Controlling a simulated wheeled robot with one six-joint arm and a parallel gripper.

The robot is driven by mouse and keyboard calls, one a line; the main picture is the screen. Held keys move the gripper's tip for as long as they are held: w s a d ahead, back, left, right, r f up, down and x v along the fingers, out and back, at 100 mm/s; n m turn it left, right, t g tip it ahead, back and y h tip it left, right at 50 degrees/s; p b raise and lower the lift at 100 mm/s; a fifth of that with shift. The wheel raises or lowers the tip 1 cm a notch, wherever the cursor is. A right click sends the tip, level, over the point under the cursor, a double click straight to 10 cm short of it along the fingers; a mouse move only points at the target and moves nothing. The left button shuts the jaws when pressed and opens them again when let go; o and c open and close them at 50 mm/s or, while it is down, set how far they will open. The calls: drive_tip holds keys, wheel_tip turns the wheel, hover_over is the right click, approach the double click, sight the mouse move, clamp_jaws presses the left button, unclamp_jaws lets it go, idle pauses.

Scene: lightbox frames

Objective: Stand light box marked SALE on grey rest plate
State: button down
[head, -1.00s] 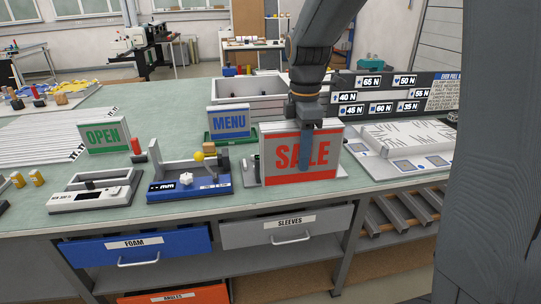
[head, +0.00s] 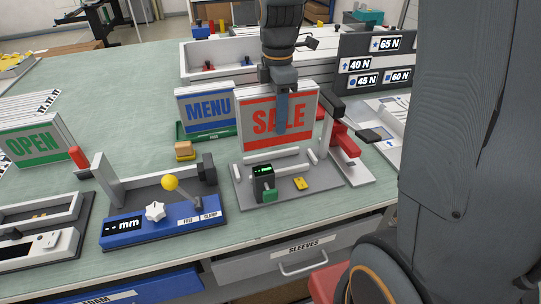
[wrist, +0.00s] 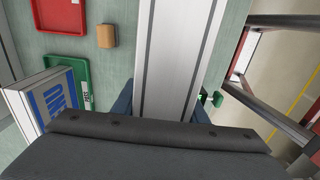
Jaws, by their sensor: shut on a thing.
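The light box marked SALE (head: 252,122) is upright, its red-lettered face toward the head camera. My gripper (head: 282,112) is shut on it from above, one blue finger crossing the lettering. In the wrist view the box's white top (wrist: 178,50) runs between the blue fingers of my gripper (wrist: 162,105). A grey plate (head: 240,193) with white bars lies in front of and below the box in the head view. It bears a small device with a green display (head: 264,183) and a yellow piece (head: 301,184). I cannot tell whether the box's lower edge touches anything.
A MENU light box (head: 206,108) stands left of the SALE box by a green tray (head: 185,136). An OPEN light box (head: 37,147) is farther left. A blue measuring fixture (head: 165,221) sits at front left. A red-and-grey fixture (head: 345,141) is close on the right.

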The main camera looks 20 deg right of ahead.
wheel_tip(320, 180, down, 10)
drive_tip(key=shift+p, duration=1.2)
drive_tip(key=c, duration=1.1)
unclamp_jaws()
drive_tip(key=shift+f, duration=0.15)
wheel_tip(320, 180, up, 12)
drive_tip(key=b, duration=0.3)
